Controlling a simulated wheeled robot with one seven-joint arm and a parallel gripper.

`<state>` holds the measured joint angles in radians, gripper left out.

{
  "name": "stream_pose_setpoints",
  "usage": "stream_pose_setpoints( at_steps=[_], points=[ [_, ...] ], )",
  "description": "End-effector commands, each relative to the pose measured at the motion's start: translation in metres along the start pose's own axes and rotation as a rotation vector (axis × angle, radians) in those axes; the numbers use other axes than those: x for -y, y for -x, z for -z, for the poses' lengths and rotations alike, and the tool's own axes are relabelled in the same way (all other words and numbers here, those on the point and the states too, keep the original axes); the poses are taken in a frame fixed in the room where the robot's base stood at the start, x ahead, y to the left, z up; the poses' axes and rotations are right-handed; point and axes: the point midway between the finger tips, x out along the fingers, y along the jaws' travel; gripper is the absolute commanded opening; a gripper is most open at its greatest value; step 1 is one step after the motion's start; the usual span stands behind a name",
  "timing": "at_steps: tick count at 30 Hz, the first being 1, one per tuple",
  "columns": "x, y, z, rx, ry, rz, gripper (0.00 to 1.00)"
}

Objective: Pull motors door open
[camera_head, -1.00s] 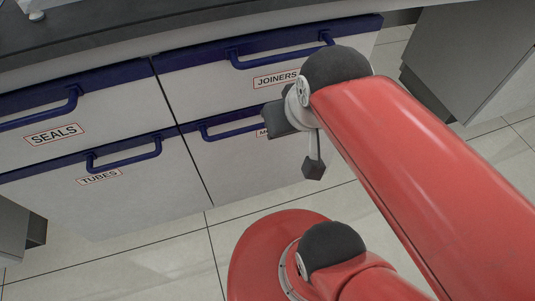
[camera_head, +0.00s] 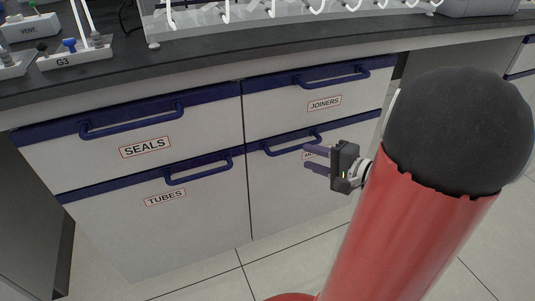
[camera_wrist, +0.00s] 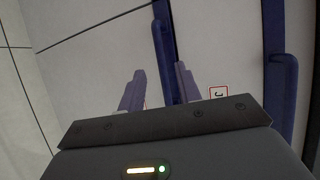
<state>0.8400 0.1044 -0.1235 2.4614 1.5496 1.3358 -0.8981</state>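The motors door (camera_head: 285,195) is the lower right white front with a blue top band. It looks shut. Its label is mostly hidden behind my gripper, with only the start showing. Its blue handle (camera_head: 285,145) shows just left of my gripper (camera_head: 307,160). In the wrist view, my gripper (camera_wrist: 160,70) has its two purplish fingers apart, with nothing held between them. A blue strip (camera_wrist: 164,40) of the door front lies beyond and between the fingers. I cannot tell whether the fingers touch the handle.
The JOINERS drawer (camera_head: 350,100) is above, its handle also in the wrist view (camera_wrist: 281,100). The SEALS drawer (camera_head: 100,150) and TUBES door (camera_head: 190,215) are to the left. A dark worktop (camera_head: 200,58) runs above, with racks on it. The floor (camera_head: 300,255) in front is clear.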

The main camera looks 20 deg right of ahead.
Motion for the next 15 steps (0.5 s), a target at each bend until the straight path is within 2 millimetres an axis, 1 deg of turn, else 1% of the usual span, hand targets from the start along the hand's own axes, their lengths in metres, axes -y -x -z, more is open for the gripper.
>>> stream_pose_setpoints(
  at_steps=[1, 3, 5, 15],
  points=[
    [-0.003, 0.004, 0.01, -0.034, -0.011, 0.02, 0.34],
    [-0.003, 0.004, 0.016, -0.055, -0.014, 0.035, 0.34],
    [-0.002, -0.001, 0.018, -0.06, -0.014, 0.04, 0.34],
    [0.0, -0.053, 0.02, -0.055, -0.014, 0.036, 0.34]
  ],
)
